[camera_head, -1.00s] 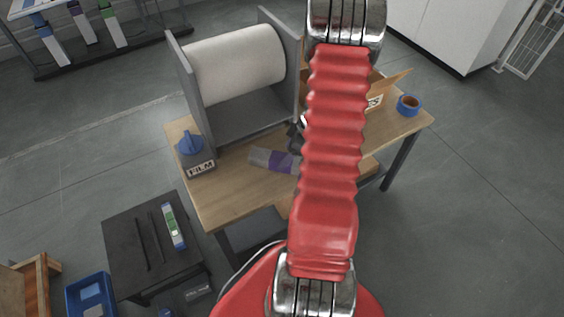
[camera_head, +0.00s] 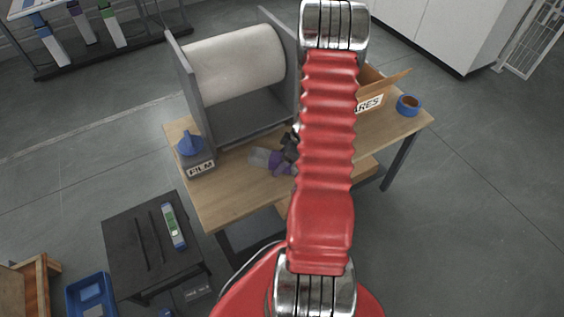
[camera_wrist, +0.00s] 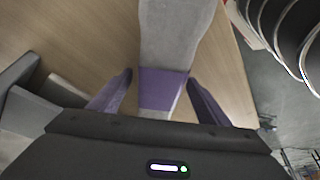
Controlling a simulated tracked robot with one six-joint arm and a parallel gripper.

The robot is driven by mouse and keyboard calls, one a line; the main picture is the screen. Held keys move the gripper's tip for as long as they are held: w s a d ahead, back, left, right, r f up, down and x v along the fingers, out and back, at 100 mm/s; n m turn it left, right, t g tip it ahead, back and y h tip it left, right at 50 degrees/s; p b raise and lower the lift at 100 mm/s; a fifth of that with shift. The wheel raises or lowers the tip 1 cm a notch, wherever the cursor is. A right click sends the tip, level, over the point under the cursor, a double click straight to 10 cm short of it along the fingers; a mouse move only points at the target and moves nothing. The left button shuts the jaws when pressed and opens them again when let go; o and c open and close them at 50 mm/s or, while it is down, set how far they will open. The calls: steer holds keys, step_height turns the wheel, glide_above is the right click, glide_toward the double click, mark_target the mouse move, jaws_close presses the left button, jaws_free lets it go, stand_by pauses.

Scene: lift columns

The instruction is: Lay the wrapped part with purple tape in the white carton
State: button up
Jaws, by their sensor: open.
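The wrapped part (camera_head: 262,158) lies on the wooden table, a grey wrapped length with a purple tape band. In the wrist view the wrapped part (camera_wrist: 178,40) runs up and away from me, its purple band (camera_wrist: 162,88) between my fingers. My gripper (camera_wrist: 158,85) is open, one finger on each side of the band, with small gaps on both sides. In the head view my gripper (camera_head: 288,157) is dark and partly hidden by my red arm.
A large white roll (camera_head: 237,66) in a grey stand is at the back left of the table. A blue dispenser on a block marked FILM (camera_head: 200,168) stands at the left edge. A blue tape roll (camera_head: 408,105) lies at the right corner. The table's front left (camera_head: 230,205) is clear.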

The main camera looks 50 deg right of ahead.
steer(key=c, duration=1.7)
steer(key=shift+c, duration=0.2)
steer(key=shift+r, duration=0.1)
steer(key=shift+r, duration=4.95)
